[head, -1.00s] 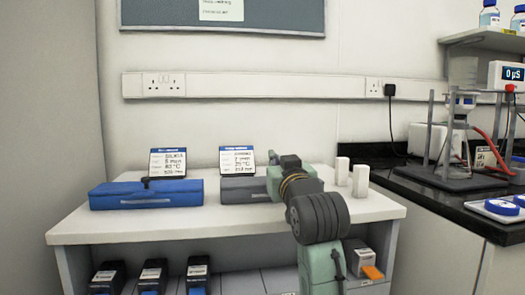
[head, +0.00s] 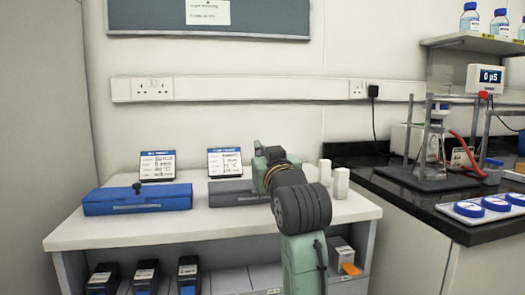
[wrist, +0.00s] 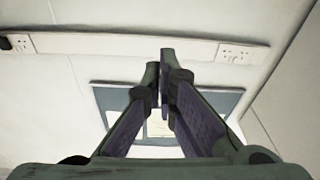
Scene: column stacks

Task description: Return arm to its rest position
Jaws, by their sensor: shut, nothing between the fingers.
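My arm (head: 300,210) rises in front of the white bench in the head view, its links over the right part of the bench. The fingers are hidden behind my own wrist there. In the wrist view my gripper (wrist: 163,75) shows with its two fingers meeting at the tips, shut and empty. Beyond the fingers are the wall, the grey noticeboard (wrist: 222,101) and the socket trunking (wrist: 100,44). The fingers touch nothing that I can see.
On the white bench (head: 90,232) stand a blue case (head: 137,199), a grey case (head: 230,193), two label stands and two white blocks (head: 341,183). Dark bottles (head: 145,278) sit on the shelf below. At right, a black counter (head: 405,190) holds a glassware stand and blue-lidded dishes (head: 468,208).

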